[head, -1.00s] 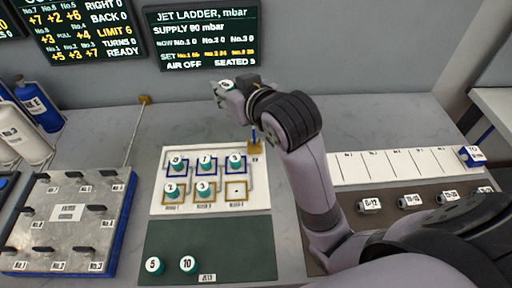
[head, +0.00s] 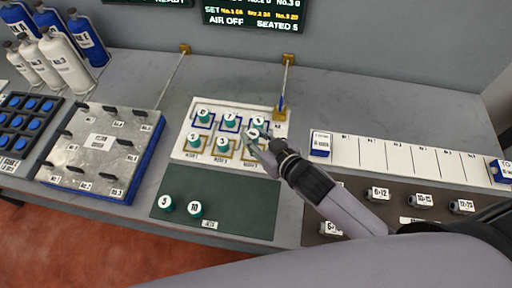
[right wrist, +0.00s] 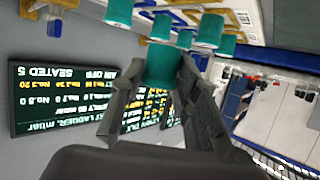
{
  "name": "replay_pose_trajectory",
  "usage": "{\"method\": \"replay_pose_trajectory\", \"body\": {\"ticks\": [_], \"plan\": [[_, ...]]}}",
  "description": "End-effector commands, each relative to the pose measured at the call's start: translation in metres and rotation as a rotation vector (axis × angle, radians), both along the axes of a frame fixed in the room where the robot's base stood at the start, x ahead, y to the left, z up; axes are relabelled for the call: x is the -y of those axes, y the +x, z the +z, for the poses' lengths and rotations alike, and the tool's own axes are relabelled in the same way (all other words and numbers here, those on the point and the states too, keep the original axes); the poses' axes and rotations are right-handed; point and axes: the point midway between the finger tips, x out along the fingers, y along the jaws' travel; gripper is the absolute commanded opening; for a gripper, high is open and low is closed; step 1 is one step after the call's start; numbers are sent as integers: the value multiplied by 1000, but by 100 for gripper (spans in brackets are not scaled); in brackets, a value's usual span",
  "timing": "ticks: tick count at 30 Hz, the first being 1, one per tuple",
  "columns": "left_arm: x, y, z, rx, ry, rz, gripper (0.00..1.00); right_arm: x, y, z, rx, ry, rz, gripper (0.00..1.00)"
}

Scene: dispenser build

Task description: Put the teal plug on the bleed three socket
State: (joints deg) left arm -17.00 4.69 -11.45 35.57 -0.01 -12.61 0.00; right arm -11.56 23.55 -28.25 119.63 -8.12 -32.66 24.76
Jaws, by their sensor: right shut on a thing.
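The teal plug (head: 252,134) with a white top is held in my right gripper (head: 262,146), at the lower right socket of the white board. In the right wrist view the fingers are closed around the teal plug (right wrist: 161,68). The bleed three socket (head: 244,153), a yellow square, is partly covered by the gripper and plug. The plug's cap appears slightly higher than its row neighbours; whether it touches the socket I cannot tell. My left gripper is not in view.
Several numbered teal plugs stand in the white board's (head: 180,153) other sockets, close beside the gripper. Two more, 5 (head: 166,202) and 10 (head: 195,208), stand on the dark green mat (head: 240,205).

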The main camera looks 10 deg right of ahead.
Motion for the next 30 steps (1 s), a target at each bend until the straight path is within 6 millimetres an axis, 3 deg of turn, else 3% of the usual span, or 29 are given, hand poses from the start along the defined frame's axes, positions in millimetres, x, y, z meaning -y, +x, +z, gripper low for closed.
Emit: {"method": "replay_pose_trajectory", "body": {"ticks": [13,26,27,30], "plan": [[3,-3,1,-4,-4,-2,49,0,1,-53,0,0,-2,0],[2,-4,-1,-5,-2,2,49,0,1,-60,2,1,-1,0],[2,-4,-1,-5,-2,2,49,0,1,-61,1,0,-1,30],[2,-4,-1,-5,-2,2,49,0,1,-60,1,0,-1,36]]}}
